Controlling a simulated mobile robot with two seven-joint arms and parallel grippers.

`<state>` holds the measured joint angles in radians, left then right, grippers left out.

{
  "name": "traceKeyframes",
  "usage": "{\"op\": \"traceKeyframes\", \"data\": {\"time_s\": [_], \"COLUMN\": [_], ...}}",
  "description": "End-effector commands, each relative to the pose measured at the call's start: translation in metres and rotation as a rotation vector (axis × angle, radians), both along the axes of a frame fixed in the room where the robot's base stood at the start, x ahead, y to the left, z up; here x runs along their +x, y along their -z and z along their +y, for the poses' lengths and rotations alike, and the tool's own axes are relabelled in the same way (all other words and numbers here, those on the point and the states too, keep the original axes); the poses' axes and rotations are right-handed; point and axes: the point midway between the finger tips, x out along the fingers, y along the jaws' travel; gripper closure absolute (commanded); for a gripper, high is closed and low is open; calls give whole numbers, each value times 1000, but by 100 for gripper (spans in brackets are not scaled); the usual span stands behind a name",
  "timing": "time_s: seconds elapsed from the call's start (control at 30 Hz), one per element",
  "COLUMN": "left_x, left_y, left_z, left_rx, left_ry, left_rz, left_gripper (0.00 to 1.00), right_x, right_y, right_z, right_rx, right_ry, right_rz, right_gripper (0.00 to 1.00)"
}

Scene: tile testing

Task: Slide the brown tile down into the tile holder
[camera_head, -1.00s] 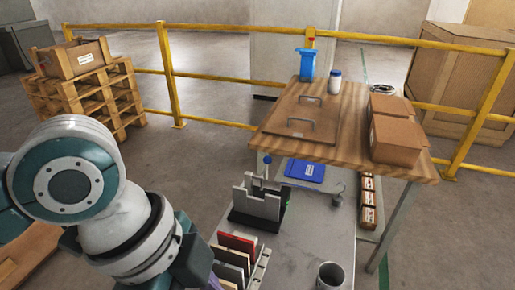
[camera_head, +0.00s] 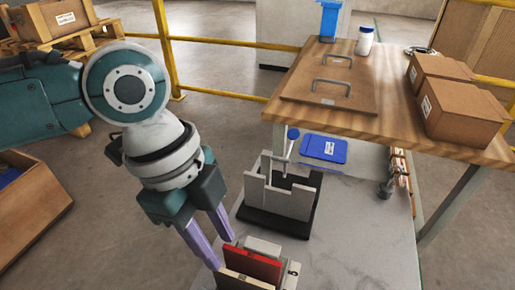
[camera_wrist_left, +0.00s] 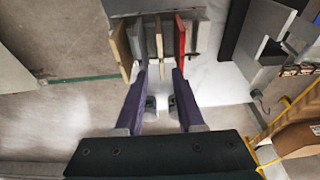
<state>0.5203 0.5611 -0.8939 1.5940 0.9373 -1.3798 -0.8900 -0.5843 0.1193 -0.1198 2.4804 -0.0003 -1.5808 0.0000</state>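My left gripper (camera_head: 222,252) is open and empty; its purple fingers point down beside the tile rack in the head view. In the left wrist view the open fingers (camera_wrist_left: 159,72) are close to several upright tiles in the rack. The brown tile (camera_wrist_left: 159,38) stands between a grey tile and the red tile, in line with the gap between my fingers. I cannot make out the brown tile in the head view. The grey slotted tile holder (camera_head: 285,198) stands on a black base behind the rack and appears empty. My right gripper is not in view.
The red tile (camera_head: 252,262) and a cream tile (camera_head: 243,281) stand in the rack. A blue tray-like item (camera_head: 324,147) lies behind the holder. A wooden table (camera_head: 390,122) with cardboard boxes (camera_head: 462,110) stands at the back right. The grey bench (camera_head: 365,230) is clear right of the holder.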

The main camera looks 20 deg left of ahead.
Motion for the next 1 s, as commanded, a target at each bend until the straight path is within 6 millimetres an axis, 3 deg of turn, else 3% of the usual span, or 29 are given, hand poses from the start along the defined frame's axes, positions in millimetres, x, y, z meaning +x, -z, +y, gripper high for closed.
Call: {"op": "traceKeyframes", "data": {"time_s": [0.03, 0.47, 0.8, 1.0], "left_x": [0, 0, -1, -1], "left_y": [11, 52, 84, 94], "left_z": [-2, -12, -21, -24], "left_rx": [-1, 1, -1, 0], "left_ry": [1, 1, -1, -1], "left_rz": [0, -1, 0, 0], "left_gripper": [62, 62, 62, 62], "right_x": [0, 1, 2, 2], "right_y": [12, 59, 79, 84], "right_z": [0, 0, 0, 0], "right_rx": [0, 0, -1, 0], "right_ry": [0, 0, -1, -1], "right_rz": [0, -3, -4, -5], "right_gripper": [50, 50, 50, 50]}}
